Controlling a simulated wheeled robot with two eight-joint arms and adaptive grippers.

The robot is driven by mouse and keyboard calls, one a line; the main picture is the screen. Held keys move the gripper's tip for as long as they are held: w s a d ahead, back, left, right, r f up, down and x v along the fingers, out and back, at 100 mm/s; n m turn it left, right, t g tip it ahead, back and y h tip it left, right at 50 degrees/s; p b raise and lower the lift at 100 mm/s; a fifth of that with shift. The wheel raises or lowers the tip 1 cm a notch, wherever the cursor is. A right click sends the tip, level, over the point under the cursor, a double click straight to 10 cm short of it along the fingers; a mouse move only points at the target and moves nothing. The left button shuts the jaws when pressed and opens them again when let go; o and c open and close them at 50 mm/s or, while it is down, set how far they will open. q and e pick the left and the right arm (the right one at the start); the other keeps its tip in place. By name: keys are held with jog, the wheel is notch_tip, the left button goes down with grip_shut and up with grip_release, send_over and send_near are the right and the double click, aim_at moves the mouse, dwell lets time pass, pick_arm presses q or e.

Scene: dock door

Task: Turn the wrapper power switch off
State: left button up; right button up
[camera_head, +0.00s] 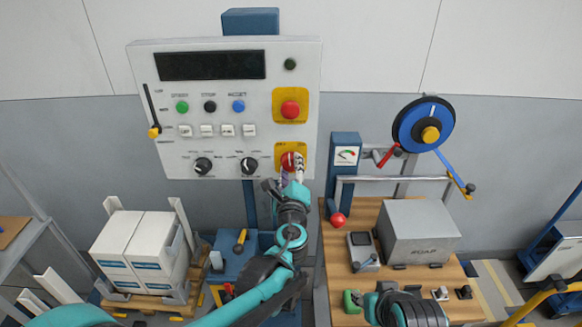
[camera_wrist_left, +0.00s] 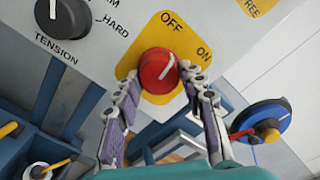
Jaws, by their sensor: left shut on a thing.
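The wrapper power switch is a round red knob (camera_wrist_left: 158,70) with a white mark, on a yellow plate (camera_wrist_left: 181,38) labelled OFF and ON. In the head view the red knob (camera_head: 291,161) sits low on the right of the white control panel (camera_head: 222,128), partly hidden by my gripper. My left gripper (camera_head: 292,172) is shut on the red knob; in the wrist view its two fingers (camera_wrist_left: 163,83) sit at the knob's lower left and right sides. Only part of my right arm shows at the bottom; its fingers cannot be seen.
A red button (camera_head: 290,109) sits above the switch. Dark TENSION knob (camera_wrist_left: 63,18) is to its left. A blue reel (camera_head: 423,124) and a wooden table (camera_head: 372,214) with a grey box (camera_head: 418,233) stand at right. White cartons (camera_head: 139,247) stand lower left.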

pick_arm(q)
jog(key=n, duration=0.3)
jog(key=shift+n, duration=0.3)
jog(key=shift+r+n+p, duration=0.1)
jog(key=shift+n+p, duration=0.25)
jog(key=shift+n, duration=1.45)
jog(key=o, duration=1.2)
jog(key=shift+s, duration=0.15)
jog(key=s, duration=1.1)
jog(key=shift+s, duration=0.4)
